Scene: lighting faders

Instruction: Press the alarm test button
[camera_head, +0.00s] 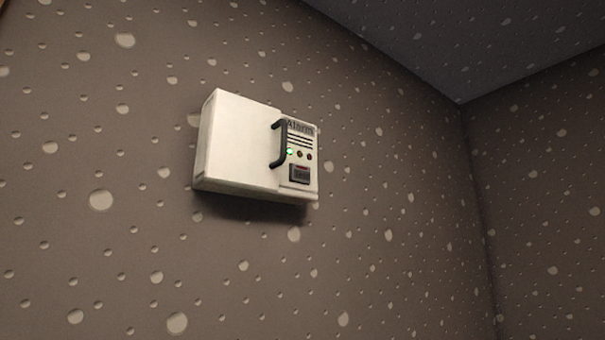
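A white alarm box (240,145) is fixed on the speckled wall, a little left of the middle of the head view. Its right part is a panel with the word "Alarm" at the top, dark slots, and a row of small lights, of which the left one glows green. The test button (300,174), a dark rectangle with hard-to-read lettering, sits low on this panel. A black handle (278,143) stands out at the left edge of the panel, beside the plain white part. Neither of my grippers shows in the head view.
The brown wall (120,260) with pale spots is bare around the box. A corner with a second wall (545,200) is at the right, and a dark ceiling (460,50) is above. No obstacle shows in front of the box.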

